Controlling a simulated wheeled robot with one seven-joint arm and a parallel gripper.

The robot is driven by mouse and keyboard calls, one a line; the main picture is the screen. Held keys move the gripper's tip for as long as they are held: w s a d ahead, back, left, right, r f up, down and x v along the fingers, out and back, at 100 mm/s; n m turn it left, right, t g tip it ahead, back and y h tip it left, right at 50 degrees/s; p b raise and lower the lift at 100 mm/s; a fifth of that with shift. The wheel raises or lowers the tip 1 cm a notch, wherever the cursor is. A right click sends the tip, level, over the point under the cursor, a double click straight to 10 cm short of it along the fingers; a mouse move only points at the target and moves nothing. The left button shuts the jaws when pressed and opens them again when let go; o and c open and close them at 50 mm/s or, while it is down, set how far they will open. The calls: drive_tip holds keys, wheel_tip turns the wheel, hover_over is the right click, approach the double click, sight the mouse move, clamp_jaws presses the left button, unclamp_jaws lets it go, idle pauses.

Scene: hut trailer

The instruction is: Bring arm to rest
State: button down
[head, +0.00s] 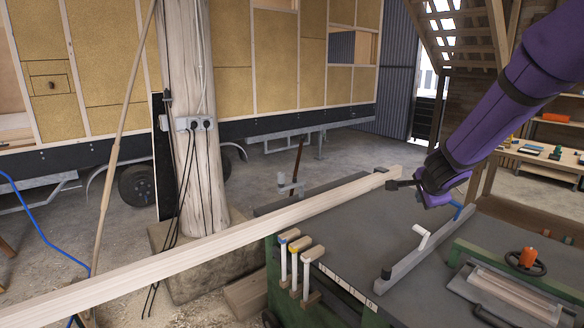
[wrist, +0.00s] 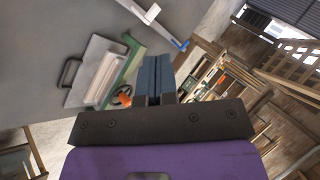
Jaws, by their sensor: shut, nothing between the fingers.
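My purple arm (head: 495,105) reaches in from the upper right in the head view. My gripper (head: 394,185) is at its lower end, over the grey top of the green machine. In the wrist view the two blue-grey fingers of my gripper (wrist: 157,75) lie side by side, shut with nothing between them. In the head view the fingertips appear close to the far end of a long wooden beam (head: 215,238). I cannot tell whether they touch it.
A wooden post (head: 192,115) with cables stands left. A workbench (head: 550,165) with small items is at right. Open floor lies behind the machine.

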drive_tip(key=s+a+r+n+y, duration=0.2)
drive_tip(key=s+a+r+n, duration=0.25)
drive_tip(key=s+r, duration=0.3)
drive_tip(key=s+a+r+n+y, duration=0.3)
drive_tip(key=s+r+n, duration=0.3)
drive_tip(key=s, duration=0.3)
drive_tip(key=s+d+n+g+h, duration=0.3)
drive_tip(key=s+n, duration=0.3)
drive_tip(key=s, duration=1.5)
drive_tip(key=shift+s+r, duration=0.2)
drive_tip(key=shift+s, duration=0.2)
drive_tip(key=shift+n, duration=0.25)
